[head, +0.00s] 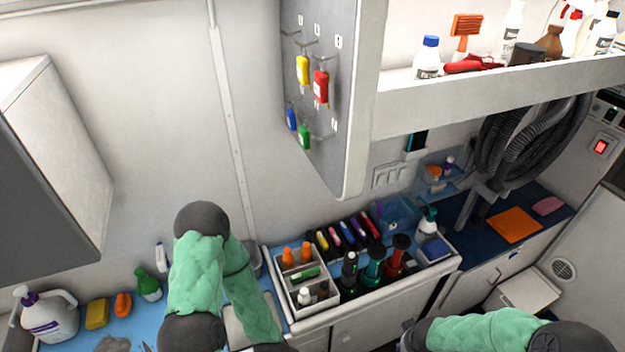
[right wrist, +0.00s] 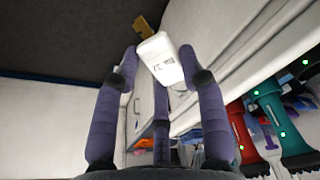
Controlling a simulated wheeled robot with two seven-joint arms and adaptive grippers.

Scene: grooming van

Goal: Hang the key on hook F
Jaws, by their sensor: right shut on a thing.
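The key shows in the right wrist view as a white tag (right wrist: 162,60) with small dark print and a brass-coloured piece (right wrist: 143,27) beyond it. My right gripper (right wrist: 158,56) is shut on the white tag, with purple fingers on both sides of it. In the head view the grey hook board (head: 322,155) is on the upright panel at the upper middle. Yellow, red, blue and green tags hang on it. Its small letter labels are too small to read, so I cannot tell which is hook F. My left gripper is outside the views.
A shelf (head: 480,87) with bottles and a brush juts out right of the board. Below is a counter with a tray (head: 333,296) of bottles and tools. A white cabinet (head: 75,165) hangs at left. The wall left of the board is clear.

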